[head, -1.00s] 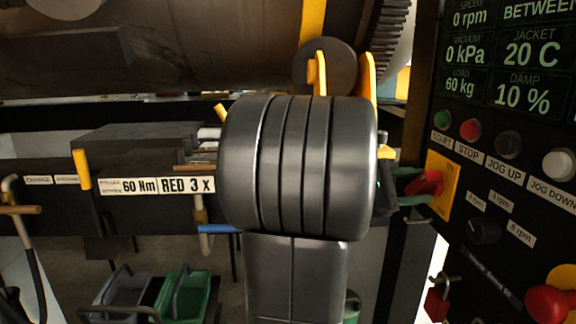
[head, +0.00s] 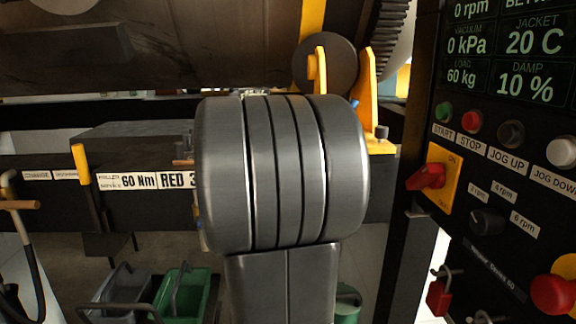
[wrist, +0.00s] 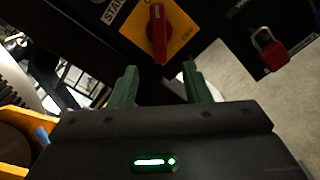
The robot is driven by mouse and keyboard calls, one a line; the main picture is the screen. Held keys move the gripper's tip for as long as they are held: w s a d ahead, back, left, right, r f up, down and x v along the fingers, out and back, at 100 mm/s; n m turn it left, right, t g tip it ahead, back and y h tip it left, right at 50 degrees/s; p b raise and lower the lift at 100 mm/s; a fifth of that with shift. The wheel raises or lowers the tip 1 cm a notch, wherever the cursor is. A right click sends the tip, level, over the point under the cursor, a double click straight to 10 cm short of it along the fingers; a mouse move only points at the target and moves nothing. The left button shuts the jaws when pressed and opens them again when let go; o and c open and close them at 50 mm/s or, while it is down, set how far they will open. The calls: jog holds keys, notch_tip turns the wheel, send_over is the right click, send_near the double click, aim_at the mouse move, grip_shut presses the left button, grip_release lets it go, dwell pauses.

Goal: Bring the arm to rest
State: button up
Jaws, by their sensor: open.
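My gripper (wrist: 160,85) shows in the wrist view as two green fingers held apart, with nothing between them. Beyond the fingers is the red rotary switch (wrist: 157,34) on its yellow plate (wrist: 180,28), clear of the fingertips as far as I can tell. In the head view my grey arm link fills the middle and hides my gripper. The red switch also shows in the head view (head: 427,177), to the right of my arm, with its handle tilted.
The control panel (head: 470,125) with displays and buttons stands at the right. A red padlock (head: 438,298) hangs below the switch; it also shows in the wrist view (wrist: 270,50). Yellow brackets (head: 366,95) and a roller (head: 325,66) are behind my arm. Green and grey crates (head: 183,295) sit lower left.

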aim_at(414, 177)
jog(key=d, duration=0.4)
jog(key=d+p, duration=0.1)
jog(key=d, duration=0.4)
jog(key=w+d, duration=0.1)
jog(key=d, duration=0.4)
jog(key=shift+p, duration=0.4)
jog(key=shift+w+f+m+b, duration=0.1)
jog(key=shift+f+m+b, duration=0.05)
jog(key=shift+m+b, duration=0.25)
jog(key=shift+a+m+b, duration=0.15)
jog(key=shift+m+b, duration=0.35)
jog(key=shift+m, duration=0.5)
jog(key=m, duration=0.2)
jog(key=m+b, duration=0.1)
jog(key=m, duration=0.1)
jog(key=shift+r, duration=0.35)
